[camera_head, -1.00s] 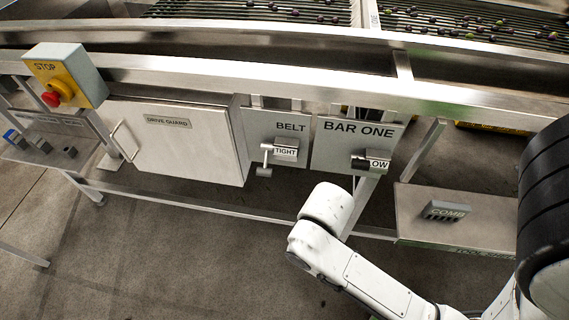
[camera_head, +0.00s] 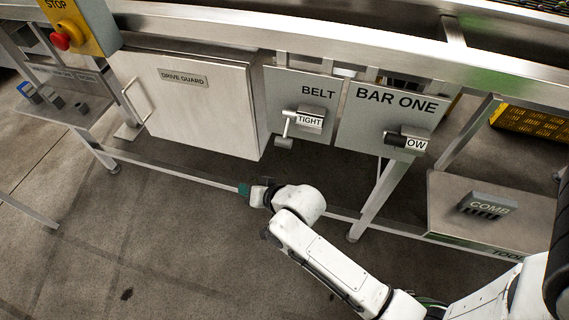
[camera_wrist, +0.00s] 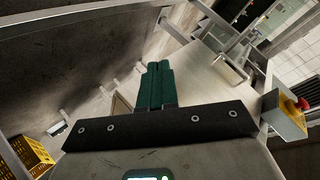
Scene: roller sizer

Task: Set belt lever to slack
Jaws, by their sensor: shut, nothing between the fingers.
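The belt lever (camera_head: 285,130) is a metal handle with a knob hanging down from its block on the grey BELT panel (camera_head: 283,88). The plate beside it reads TIGHT (camera_head: 310,120). My gripper (camera_head: 243,189) is below and left of the lever, apart from it, in front of the lower rail. Its green fingers are together and empty in the wrist view (camera_wrist: 159,72). I cannot clearly make out the lever in the wrist view.
The drive guard door (camera_head: 185,100) with its bar handle stands left of the panel. The BAR ONE panel (camera_head: 385,120) with its own lever (camera_head: 395,139) is right. A STOP box (camera_head: 92,20) is upper left, a COMB holder (camera_head: 488,205) lower right. Open floor lies in front.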

